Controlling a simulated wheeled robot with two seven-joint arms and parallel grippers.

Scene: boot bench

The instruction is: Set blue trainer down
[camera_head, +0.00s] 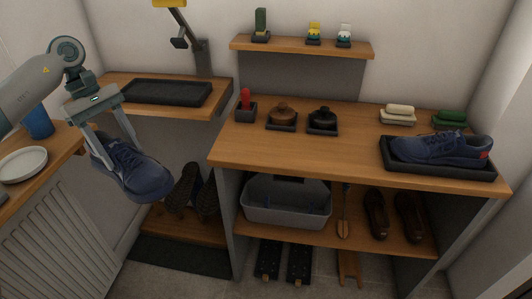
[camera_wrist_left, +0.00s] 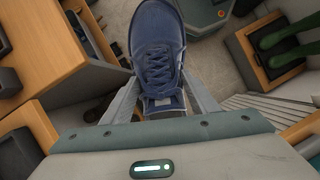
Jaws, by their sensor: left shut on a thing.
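My left gripper (camera_head: 108,130) is shut on a blue trainer (camera_head: 139,174) and holds it in the air, toe tilted down, left of the bench. In the left wrist view the trainer (camera_wrist_left: 157,55) sits between the two fingers, laces facing the camera. A second blue trainer (camera_head: 440,148) with a red heel patch lies in a black tray (camera_head: 437,172) at the right of the bench top. Another black tray (camera_head: 168,93) on the left shelf is empty. My right gripper is not in view.
The bench (camera_head: 258,150) has a clear middle front. Brown and black round pots (camera_head: 282,117) stand at its back. A grey bin (camera_head: 287,202) and brown shoes (camera_head: 376,214) sit below. A white plate (camera_head: 23,164) and blue cup (camera_head: 38,122) are at the left.

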